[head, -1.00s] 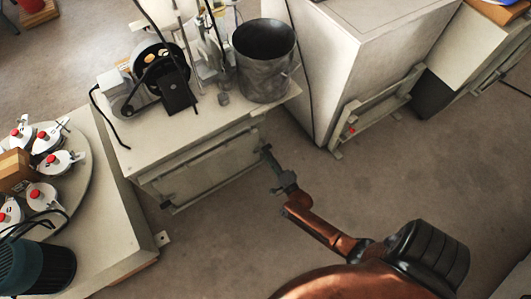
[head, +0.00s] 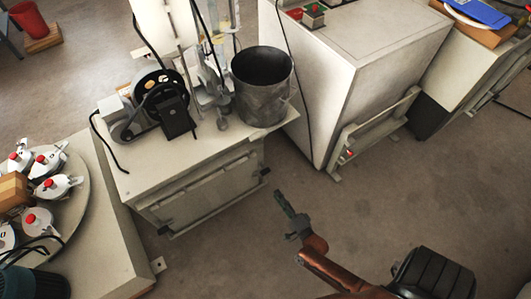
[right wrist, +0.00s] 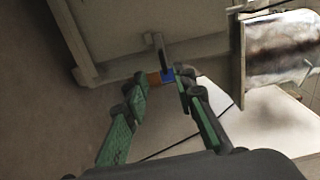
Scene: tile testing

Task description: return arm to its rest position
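My right arm (head: 335,268) comes in from the bottom right of the head view, brown with black joints. Its right gripper (head: 285,205) points up and left over the open floor, apart from the cabinet. In the right wrist view, the two green-padded fingers of the right gripper (right wrist: 161,84) stand apart, so it is open. A small orange and blue thing (right wrist: 162,76) shows between the fingertips in that view; I cannot tell whether it lies near or far behind them. My left arm and gripper are not in view.
A light cabinet (head: 205,190) with a metal bucket (head: 263,95) and a black device (head: 170,108) stands left of the gripper. A large white box unit (head: 350,75) stands behind. A round platter (head: 72,212) with red-knobbed parts is at left. The floor (head: 230,255) is free.

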